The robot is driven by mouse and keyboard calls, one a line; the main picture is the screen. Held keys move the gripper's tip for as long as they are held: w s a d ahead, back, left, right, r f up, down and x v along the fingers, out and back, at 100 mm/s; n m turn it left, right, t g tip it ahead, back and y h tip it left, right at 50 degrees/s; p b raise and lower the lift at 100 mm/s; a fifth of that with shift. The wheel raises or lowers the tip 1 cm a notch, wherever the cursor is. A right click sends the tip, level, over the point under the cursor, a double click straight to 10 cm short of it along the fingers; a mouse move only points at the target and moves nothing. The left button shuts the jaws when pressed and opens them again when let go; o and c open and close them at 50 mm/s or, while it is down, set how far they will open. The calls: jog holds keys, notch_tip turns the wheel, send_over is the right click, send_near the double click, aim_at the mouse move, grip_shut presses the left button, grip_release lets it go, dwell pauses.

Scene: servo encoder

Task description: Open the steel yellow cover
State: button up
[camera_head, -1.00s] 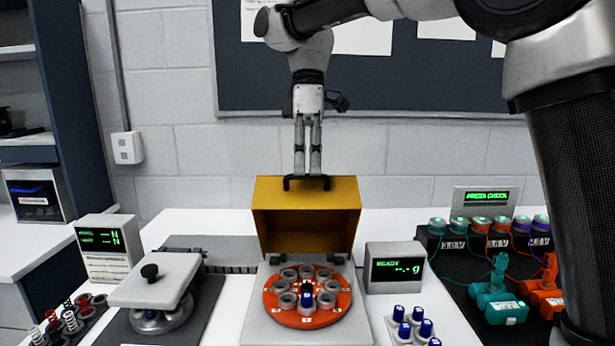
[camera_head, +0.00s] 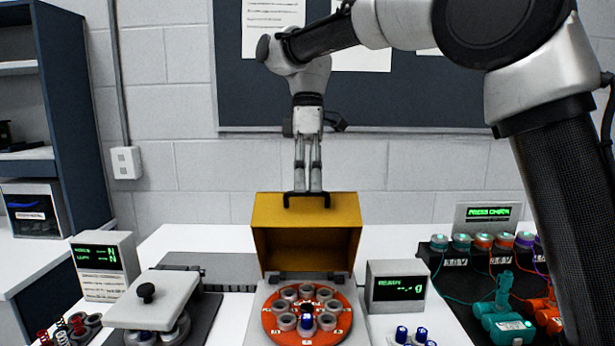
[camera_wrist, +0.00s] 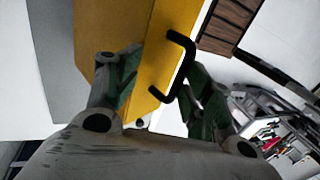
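The yellow cover (camera_head: 306,209) stands raised on its hinge at the back of the grey base (camera_head: 254,325), its hollow side facing the head camera. Its black handle (camera_head: 306,195) is on the top edge. It also shows in the wrist view as a dark bracket (camera_wrist: 187,48) on the yellow face (camera_wrist: 160,50). My gripper (camera_head: 307,188) points down at the handle. In the wrist view its fingers are apart, with the handle between them, nearer the right finger. Whether a finger touches the handle is unclear. The orange disc (camera_head: 284,337) with grey cups lies uncovered in front.
A scale display (camera_head: 397,286) stands right of the base. A grey press-like fixture (camera_head: 150,302) is at the left, beside a green-lettered display (camera_head: 104,264). Teal and orange tools (camera_head: 505,318) lie at the right. The wall is close behind the table.

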jog(key=shift+w+d, duration=0.1)
jog(key=shift+w, duration=0.05)
jog(key=v, duration=0.7)
jog(key=shift+r, duration=0.25)
dwell(0.7)
